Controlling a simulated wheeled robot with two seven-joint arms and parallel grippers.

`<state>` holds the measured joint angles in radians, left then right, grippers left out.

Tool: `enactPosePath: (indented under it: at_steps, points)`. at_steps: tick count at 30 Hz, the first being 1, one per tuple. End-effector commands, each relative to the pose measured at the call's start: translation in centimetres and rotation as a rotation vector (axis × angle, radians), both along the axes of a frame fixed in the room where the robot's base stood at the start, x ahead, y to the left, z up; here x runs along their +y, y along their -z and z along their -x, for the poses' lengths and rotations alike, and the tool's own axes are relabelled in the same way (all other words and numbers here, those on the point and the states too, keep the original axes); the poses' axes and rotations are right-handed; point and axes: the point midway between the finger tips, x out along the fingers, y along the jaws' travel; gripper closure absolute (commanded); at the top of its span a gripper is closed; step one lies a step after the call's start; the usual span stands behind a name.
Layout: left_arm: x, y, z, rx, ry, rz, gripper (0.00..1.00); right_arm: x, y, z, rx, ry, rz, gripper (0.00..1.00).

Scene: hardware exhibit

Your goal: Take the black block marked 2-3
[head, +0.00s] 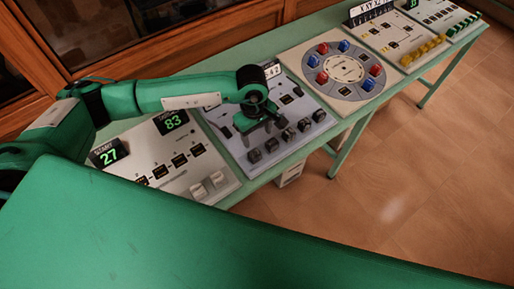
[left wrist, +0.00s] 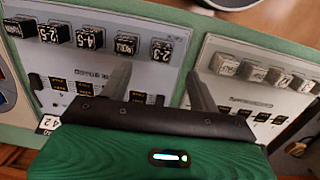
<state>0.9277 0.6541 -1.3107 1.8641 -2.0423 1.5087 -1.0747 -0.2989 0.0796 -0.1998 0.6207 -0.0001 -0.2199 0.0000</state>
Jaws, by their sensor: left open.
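The black block marked 2-3 (left wrist: 160,48) stands at the end of a row of black blocks on a light grey panel (left wrist: 190,22), on the side toward the white blocks. In the head view it appears to be the nearest black block (head: 254,156). My left gripper (head: 262,133) is over this panel, behind the row, with its jaws open and empty. In the left wrist view the fingers (left wrist: 158,76) spread apart, and the 2-3 block shows beyond and between their tips. They do not appear to touch it. My right gripper is not in view.
Neighbouring black blocks marked 4-5 (left wrist: 89,37) and 2-5 (left wrist: 52,32) stand in the same row. White blocks (left wrist: 226,64) sit on the adjoining panel. A round dial panel (head: 343,69) with red and blue knobs lies farther along the green table (head: 240,197).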

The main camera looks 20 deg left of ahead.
Motion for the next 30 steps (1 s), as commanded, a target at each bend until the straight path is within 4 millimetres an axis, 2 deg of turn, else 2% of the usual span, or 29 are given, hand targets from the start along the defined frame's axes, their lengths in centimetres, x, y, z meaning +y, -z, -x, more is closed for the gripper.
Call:
enactPosePath:
  at_steps: [2, 5, 15, 18, 23, 30]
  points:
    - [1.3, -0.1, -0.6, -0.017, 0.012, -0.055, 0.38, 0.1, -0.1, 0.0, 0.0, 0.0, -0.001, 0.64]
    - [1.9, 0.5, -0.7, -0.02, 0.018, -0.081, 0.38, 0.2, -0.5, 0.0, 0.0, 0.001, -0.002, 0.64]
    - [1.7, 6.7, -0.6, -0.019, 0.016, -0.076, 0.38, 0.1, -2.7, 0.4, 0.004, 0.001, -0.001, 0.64]
    - [1.7, 7.8, -0.6, -0.02, 0.016, -0.076, 0.38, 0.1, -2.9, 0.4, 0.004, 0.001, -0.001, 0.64]
    - [1.6, 8.6, -0.5, -0.02, 0.017, -0.076, 0.38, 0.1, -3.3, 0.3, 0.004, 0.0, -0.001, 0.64]
    - [0.9, 11.0, -0.1, -0.018, 0.017, -0.076, 0.38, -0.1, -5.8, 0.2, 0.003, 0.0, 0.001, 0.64]
